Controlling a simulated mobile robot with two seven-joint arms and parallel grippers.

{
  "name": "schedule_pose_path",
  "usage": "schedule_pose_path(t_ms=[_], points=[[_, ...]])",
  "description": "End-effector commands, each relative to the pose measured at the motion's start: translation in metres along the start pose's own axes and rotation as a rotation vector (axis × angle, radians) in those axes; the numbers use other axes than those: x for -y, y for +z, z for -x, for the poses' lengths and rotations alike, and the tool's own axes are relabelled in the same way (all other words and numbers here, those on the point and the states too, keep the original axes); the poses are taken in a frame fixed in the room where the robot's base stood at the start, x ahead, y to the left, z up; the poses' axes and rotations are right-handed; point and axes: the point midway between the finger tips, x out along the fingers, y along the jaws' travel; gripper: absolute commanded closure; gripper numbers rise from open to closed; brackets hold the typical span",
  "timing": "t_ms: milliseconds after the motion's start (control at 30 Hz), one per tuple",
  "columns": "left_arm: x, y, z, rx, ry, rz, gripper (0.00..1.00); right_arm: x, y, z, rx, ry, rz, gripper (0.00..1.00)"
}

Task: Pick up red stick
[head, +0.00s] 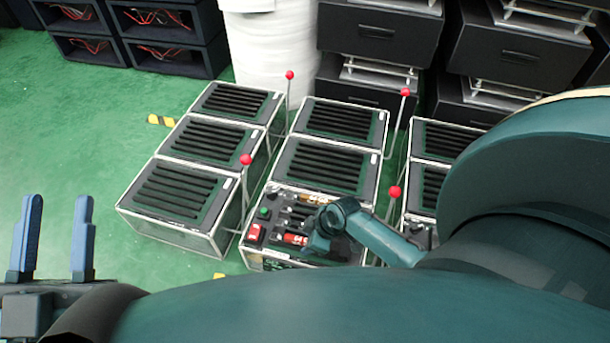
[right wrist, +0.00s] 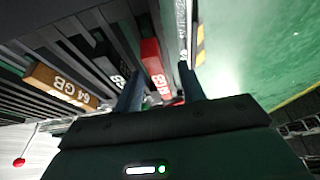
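The red stick (right wrist: 155,68) stands in a slot of a dark slotted rack in the right wrist view, with white lettering. It also shows in the head view (head: 294,239), in the front middle box, partly beside my right gripper. My right gripper (right wrist: 161,80) is open over the rack; its fingers lie on either side of the red stick's near end, and I cannot tell if they touch it. In the head view my right gripper (head: 318,240) is mostly hidden by its own wrist. My left gripper (head: 58,198) is open and empty at the far left, above the green floor.
An orange-brown stick (right wrist: 62,85) marked 64 GB and a dark stick (right wrist: 112,65) stand near the red one. Levers with red knobs (head: 246,160) rise beside the boxes. A red switch (head: 255,233) sits left of the sticks. Green floor (head: 70,130) is free at left.

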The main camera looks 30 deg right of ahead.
Motion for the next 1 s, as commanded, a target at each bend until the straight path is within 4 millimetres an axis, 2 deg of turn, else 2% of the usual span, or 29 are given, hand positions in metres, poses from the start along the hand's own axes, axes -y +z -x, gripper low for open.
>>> schedule_pose_path(t_ms=[67, 567, 867, 967, 1000], points=[[0.000, 0.000, 0.000, 0.001, 0.000, 0.000, 0.64, 0.000, 0.000, 0.001, 0.000, 0.000, 0.000, 0.60], [0.000, 0.000, 0.000, 0.003, 0.000, 0.001, 0.64, 0.000, 0.000, 0.001, 0.000, 0.000, 0.000, 1.00], [0.000, 0.000, 0.000, 0.003, -0.001, 0.001, 0.64, 0.000, -0.001, 0.002, 0.000, 0.000, 0.000, 1.00], [0.001, -0.004, -0.003, 0.009, -0.001, 0.006, 0.64, -0.001, -0.004, 0.009, -0.001, 0.001, 0.001, 1.00], [-0.001, 0.000, 0.001, 0.045, -0.006, 0.030, 0.64, -0.001, -0.006, 0.015, -0.002, 0.002, 0.002, 1.00]])
